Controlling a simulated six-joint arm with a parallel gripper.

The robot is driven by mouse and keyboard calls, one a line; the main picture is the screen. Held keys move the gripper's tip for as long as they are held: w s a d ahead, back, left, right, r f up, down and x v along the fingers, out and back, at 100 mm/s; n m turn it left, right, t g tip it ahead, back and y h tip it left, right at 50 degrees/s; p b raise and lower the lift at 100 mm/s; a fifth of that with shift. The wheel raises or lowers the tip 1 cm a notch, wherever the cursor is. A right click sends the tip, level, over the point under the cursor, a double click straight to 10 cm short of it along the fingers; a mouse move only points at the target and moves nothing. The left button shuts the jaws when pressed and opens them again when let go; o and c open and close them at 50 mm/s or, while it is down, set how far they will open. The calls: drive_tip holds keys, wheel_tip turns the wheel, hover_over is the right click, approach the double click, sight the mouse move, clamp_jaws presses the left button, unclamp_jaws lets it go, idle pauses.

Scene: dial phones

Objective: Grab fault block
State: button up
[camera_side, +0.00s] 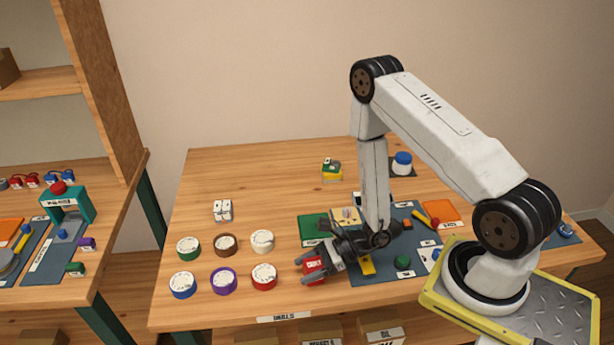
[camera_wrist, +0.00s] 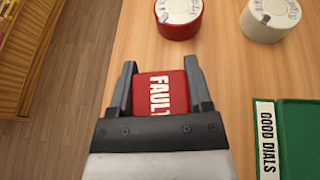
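The fault block (camera_wrist: 160,93) is red with white "FAULT" lettering. In the wrist view it sits between the two fingers of my gripper (camera_wrist: 160,72), with no clear gap on either side. In the side view the red block (camera_side: 314,271) is at the front of the table, right of the red dial. My gripper (camera_side: 314,264) reaches around it from the right and hides part of it. Whether the block rests on the table or is slightly raised is hard to tell.
A red dial (camera_side: 264,276) and a white dial (camera_side: 262,241) stand left of the block, among several other dials. A green "GOOD DIALS" mat (camera_side: 312,229) lies behind. A dark mat (camera_side: 385,272) with small parts is to the right.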

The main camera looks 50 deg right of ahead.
sight(307, 265)
drive_tip(key=c, duration=0.4)
drive_tip(key=shift+r, duration=0.15)
drive_tip(key=shift+r, duration=4.85)
